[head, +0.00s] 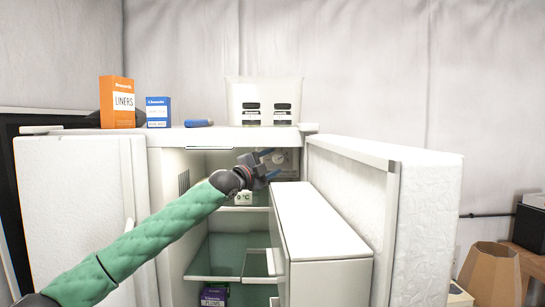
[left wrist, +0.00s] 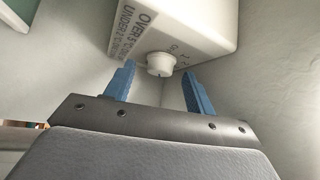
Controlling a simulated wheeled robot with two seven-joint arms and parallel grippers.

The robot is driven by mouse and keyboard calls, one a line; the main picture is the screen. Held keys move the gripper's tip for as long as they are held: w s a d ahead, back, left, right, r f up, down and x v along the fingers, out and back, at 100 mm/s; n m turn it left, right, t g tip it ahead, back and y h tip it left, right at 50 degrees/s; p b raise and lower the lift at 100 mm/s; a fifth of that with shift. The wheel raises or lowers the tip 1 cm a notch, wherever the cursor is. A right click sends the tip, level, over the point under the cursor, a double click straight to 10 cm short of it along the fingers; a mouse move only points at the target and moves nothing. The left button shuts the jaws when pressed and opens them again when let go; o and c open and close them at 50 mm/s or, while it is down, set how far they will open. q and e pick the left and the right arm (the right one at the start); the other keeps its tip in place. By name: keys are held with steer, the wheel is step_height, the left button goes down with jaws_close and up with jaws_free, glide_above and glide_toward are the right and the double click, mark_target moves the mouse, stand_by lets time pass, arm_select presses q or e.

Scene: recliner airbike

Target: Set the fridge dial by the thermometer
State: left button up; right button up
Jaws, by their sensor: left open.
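The fridge (head: 255,134) stands open in the head view, with shelves inside. The dial (left wrist: 160,64) is a small white round knob on a white control box (left wrist: 205,25) with printed text and numbers, seen in the left wrist view. My left gripper (left wrist: 158,84) has blue fingers, open and apart, pointing at the dial; the dial shows between and just beyond the fingertips. In the head view my left gripper (head: 268,165) reaches into the upper fridge compartment and partly covers the box. My right gripper is not in view.
The open door (head: 428,225) stands at the right, with a white bin-like block (head: 325,235) in front of the shelves. Glass shelves (head: 215,256) lie below my arm.

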arm_select(q)
steer(key=shift+w+d+r, duration=0.1)
steer(key=shift+w+d, duration=0.2)
steer(key=shift+w, duration=0.05)
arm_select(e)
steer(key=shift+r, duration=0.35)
